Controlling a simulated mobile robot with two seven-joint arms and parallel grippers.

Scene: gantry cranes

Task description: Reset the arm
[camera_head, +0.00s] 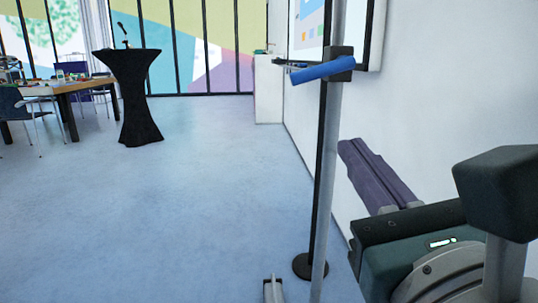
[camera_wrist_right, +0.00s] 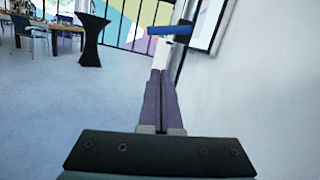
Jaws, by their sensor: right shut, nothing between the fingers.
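My right gripper (camera_head: 352,150) comes in from the lower right of the head view, with long purple fingers pointing up and away to the left. In the right wrist view its fingers (camera_wrist_right: 161,78) lie side by side, shut, with nothing between them. The gripper is beside the white wall and right of a tall grey post (camera_head: 328,160), with a visible gap to the post in the head view. My left gripper does not show.
The grey post carries a blue bar (camera_head: 323,71). A round black base (camera_head: 310,266) stands by the wall. A black-draped high table (camera_head: 140,95) and a wooden table (camera_head: 68,87) with chairs stand far left. A white cabinet (camera_head: 268,90) is at the back. The middle floor is clear.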

